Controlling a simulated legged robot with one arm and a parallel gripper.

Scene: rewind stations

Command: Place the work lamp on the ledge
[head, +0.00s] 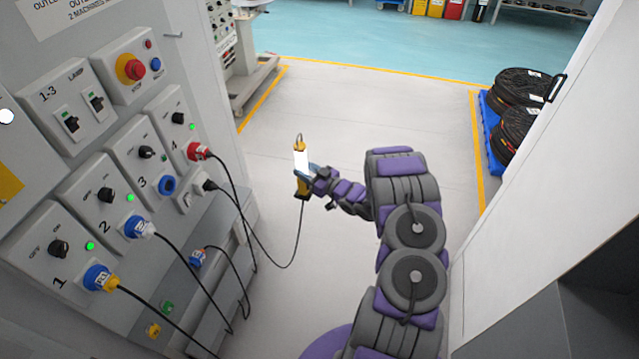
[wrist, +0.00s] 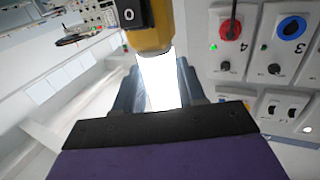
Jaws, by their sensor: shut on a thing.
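The work lamp (head: 301,158) is a yellow hand lamp with a bright white lit tube and a hook on top. In the head view it is upright in the air, to the right of the outlet panel. My gripper (head: 308,172) is shut on it from the right. In the wrist view the lamp (wrist: 150,32) lies between the two fingers (wrist: 158,92), its yellow switch part at the top. A black cord hangs from its lower end and loops to a plug on the panel. I cannot tell which surface is the ledge.
The outlet panel (head: 118,170) on the left has several switches, sockets and plugged black cables. A white wall or door (head: 560,170) stands on the right. Cable coils (head: 522,90) lie on a blue pallet at the back right. The grey floor (head: 370,105) between is clear.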

